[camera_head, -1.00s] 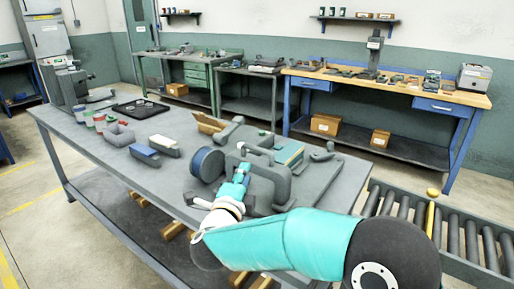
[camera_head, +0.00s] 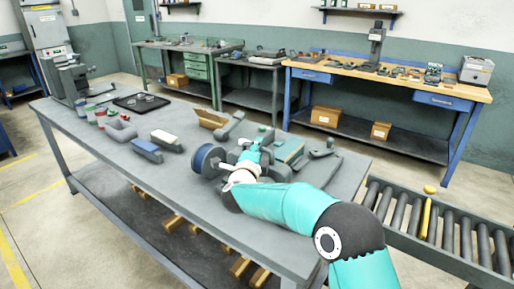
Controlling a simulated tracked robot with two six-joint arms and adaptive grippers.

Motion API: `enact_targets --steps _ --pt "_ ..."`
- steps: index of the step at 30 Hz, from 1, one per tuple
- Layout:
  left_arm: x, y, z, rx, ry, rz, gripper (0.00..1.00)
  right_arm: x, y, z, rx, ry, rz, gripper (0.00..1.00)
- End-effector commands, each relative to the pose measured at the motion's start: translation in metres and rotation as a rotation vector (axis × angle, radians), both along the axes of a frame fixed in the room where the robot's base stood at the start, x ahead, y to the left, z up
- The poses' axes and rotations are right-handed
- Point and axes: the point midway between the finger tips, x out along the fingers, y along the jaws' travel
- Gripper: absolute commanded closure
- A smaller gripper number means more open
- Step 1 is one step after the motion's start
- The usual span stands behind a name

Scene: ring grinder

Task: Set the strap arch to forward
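The grinder stands near the front edge of the grey workbench, with a dark blue round wheel (camera_head: 207,160) on its left side. A grey curved part (camera_head: 279,173), which looks like the strap arch, shows just right of my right gripper. My arm covers much of it, so its tilt cannot be told. My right gripper (camera_head: 249,156) is over the grinder, close to the arch. Its fingers are small and blend with the machine; I cannot tell whether they are open or touching it. My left gripper is not in view.
The workbench (camera_head: 190,205) also holds a blue-and-grey block (camera_head: 147,151), an open cardboard box (camera_head: 211,118), a teal book-like item (camera_head: 290,151), a black tray (camera_head: 140,103) and several cans. A roller conveyor (camera_head: 450,235) runs at the right. The bench's front left is clear.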

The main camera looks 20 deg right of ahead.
Motion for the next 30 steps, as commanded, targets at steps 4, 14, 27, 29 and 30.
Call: enact_targets --steps 4,14,27,29,30 --pt "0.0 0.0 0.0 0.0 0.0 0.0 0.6 0.0 0.0 0.0 0.0 0.0 0.0 0.76" --pt "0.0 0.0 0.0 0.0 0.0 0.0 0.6 0.0 0.0 -0.001 0.0 0.002 0.0 1.0" --pt "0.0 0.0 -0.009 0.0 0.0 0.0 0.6 0.007 -0.019 -0.004 0.001 0.003 -0.002 1.0" --pt "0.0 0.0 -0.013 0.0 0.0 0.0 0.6 0.011 -0.028 -0.005 0.0 0.002 -0.003 1.0" --pt "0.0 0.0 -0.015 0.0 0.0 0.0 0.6 0.014 -0.034 -0.005 0.001 0.003 -0.001 1.0"
